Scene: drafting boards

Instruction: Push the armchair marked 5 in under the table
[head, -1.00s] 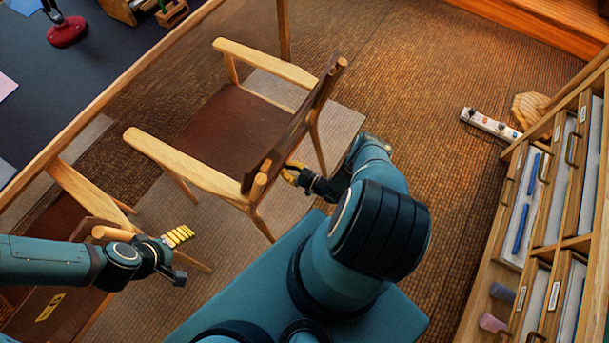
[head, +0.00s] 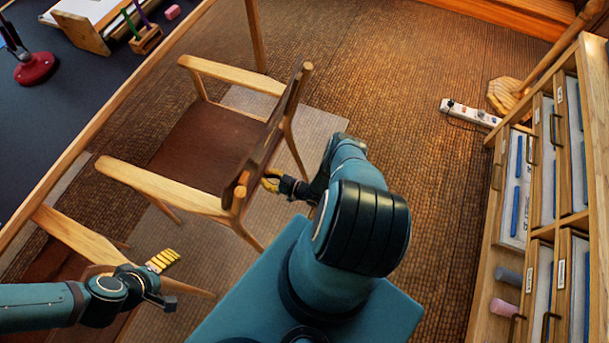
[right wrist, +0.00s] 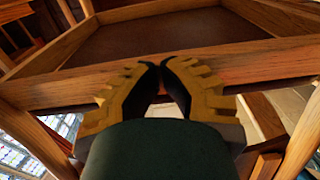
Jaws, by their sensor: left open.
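A wooden armchair (head: 203,150) with a brown seat stands mid-view, its arm ends facing the table (head: 95,110), a dark top with a wooden edge. No number can be read on it. My right gripper (head: 270,180) is at the outer side of its backrest (head: 272,130). In the right wrist view the fingertips (right wrist: 160,66) are together, close against a wooden rail (right wrist: 75,88); contact is hard to confirm. A second armchair (head: 72,236) is partly in view at lower left, overlapped by my left arm. My left gripper (head: 163,262) is open and empty beside it.
A drawer cabinet (head: 540,190) stands at the right, with a power strip (head: 470,113) on the floor near it. A red lamp base (head: 36,69) and pen holder (head: 146,40) are on the table.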

